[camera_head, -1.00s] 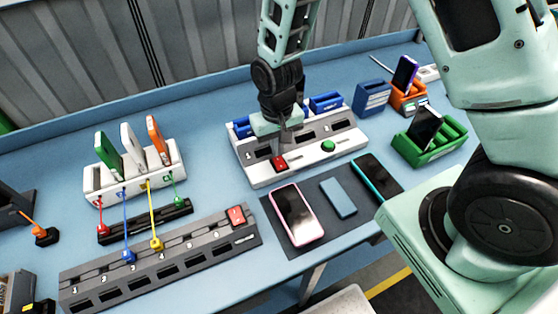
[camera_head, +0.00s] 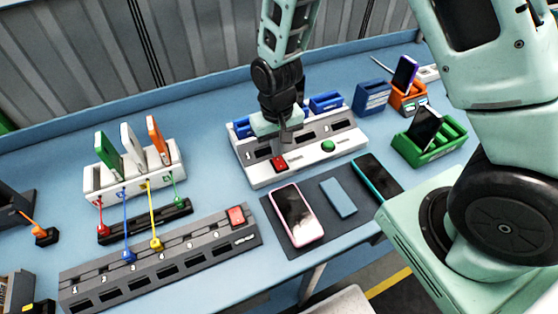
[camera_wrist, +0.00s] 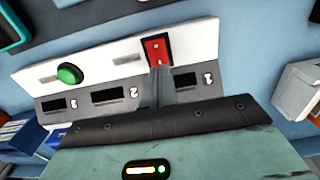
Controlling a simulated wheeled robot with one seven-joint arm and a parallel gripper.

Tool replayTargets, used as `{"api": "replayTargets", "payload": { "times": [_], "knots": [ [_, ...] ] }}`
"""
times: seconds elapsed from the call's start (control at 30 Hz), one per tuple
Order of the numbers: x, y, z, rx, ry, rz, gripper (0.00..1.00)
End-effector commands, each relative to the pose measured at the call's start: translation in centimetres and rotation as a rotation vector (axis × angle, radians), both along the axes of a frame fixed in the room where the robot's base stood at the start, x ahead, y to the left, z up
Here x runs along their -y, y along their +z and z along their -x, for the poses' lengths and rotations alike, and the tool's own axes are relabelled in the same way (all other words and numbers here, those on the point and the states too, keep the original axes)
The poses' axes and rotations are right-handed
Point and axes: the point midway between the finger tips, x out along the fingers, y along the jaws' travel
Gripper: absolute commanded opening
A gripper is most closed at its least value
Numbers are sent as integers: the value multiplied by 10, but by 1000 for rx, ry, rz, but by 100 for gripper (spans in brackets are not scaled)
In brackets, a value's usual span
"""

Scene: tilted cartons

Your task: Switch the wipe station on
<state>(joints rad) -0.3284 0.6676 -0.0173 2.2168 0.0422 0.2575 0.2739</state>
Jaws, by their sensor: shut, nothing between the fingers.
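The wipe station (camera_head: 262,178) is a white and grey unit on the blue table, with numbered dark slots. Its red switch (camera_head: 280,164) is on the front strip at left, and a round green button (camera_head: 328,146) is to its right. My gripper (camera_head: 286,138) is shut and empty, pointing down just above and behind the red switch. In the wrist view, the fingertips (camera_wrist: 160,72) are at the edge of the red switch (camera_wrist: 157,50); I cannot tell whether they touch it. The green button (camera_wrist: 69,74) also shows there.
Blue holders (camera_head: 326,102) stand behind the station. A dark mat (camera_head: 310,236) with phones lies in front. A grey cable strip (camera_head: 160,262) with another red switch (camera_head: 236,216) is at front left. A green rack (camera_head: 430,150) and an orange holder (camera_head: 408,98) stand at right.

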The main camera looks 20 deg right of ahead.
Motion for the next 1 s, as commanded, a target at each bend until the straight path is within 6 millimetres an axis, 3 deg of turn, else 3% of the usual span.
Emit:
{"api": "replayTargets", "payload": {
  "times": [1.0],
  "knots": [
    [0,-10,0,0,0,0,0]
  ]
}}
